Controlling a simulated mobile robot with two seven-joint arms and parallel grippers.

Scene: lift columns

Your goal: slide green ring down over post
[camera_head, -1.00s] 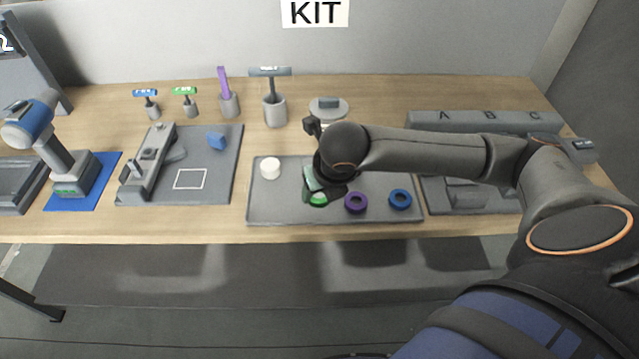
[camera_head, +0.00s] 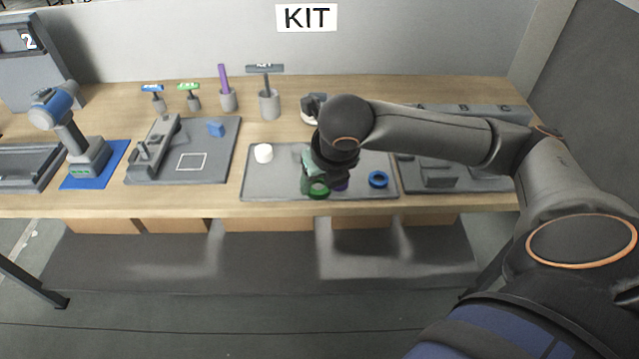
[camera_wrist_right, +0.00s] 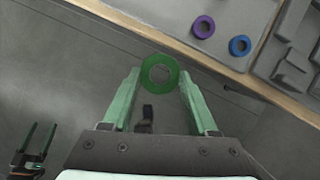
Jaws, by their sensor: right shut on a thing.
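The green ring (camera_head: 318,190) is between the fingertips of my right gripper (camera_head: 314,176), held at the tray's front edge as seen from the head. In the right wrist view the green ring (camera_wrist_right: 160,74) is seen face on, with its hole open, between the two green fingers; the floor is behind it. My right gripper is shut on it. My left gripper (camera_wrist_right: 36,142) shows only at the lower left of the right wrist view, its fingers apart and empty. I cannot tell which upright thing is the post; a small upright peg (camera_head: 143,150) stands on the left fixture.
The grey tray (camera_head: 262,184) holds a white cylinder (camera_head: 263,153), a blue ring (camera_head: 378,180) and a purple ring (camera_head: 341,185), partly hidden by my gripper. Tools in cups (camera_head: 269,104) stand at the back. A grey block fixture (camera_head: 440,177) is at the right. Floor in front is clear.

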